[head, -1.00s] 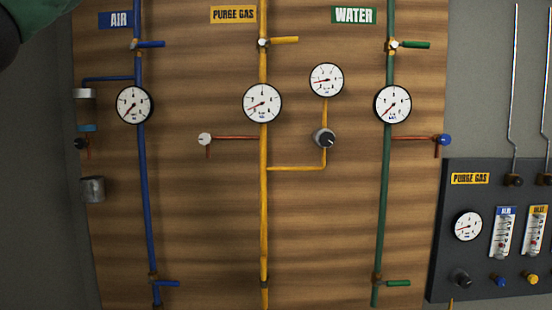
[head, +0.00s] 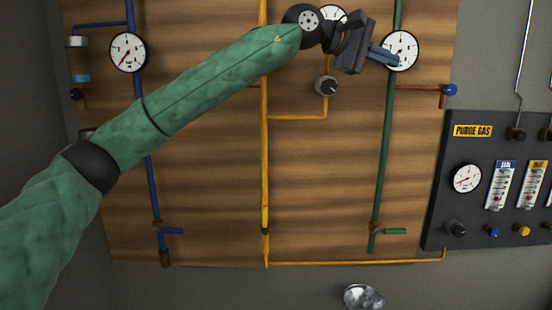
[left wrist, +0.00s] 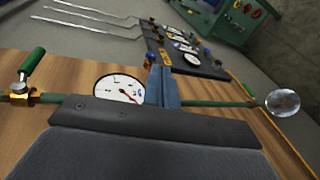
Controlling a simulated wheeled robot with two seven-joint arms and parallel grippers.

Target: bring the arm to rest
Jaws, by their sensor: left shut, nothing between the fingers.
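My left arm, in a green sleeve, crosses the head view from the lower left to the top middle. My left gripper (head: 388,56) is shut and empty. Its blue fingers appear in front of the lower edge of the water gauge (head: 402,48) beside the green pipe (head: 383,160). In the left wrist view the shut fingers (left wrist: 162,87) stand upright next to the white gauge face (left wrist: 119,88). I cannot tell whether they touch anything. The arm partly hides the yellow pipe and a second gauge. My right gripper is not in view.
The wooden panel (head: 320,200) carries a blue pipe (head: 153,190), a yellow pipe (head: 264,170) and valves. A dark purge gas panel (head: 475,215) with flowmeters stands at the right. A shiny silver round object (head: 363,297) is below the panel. The lower panel middle is clear.

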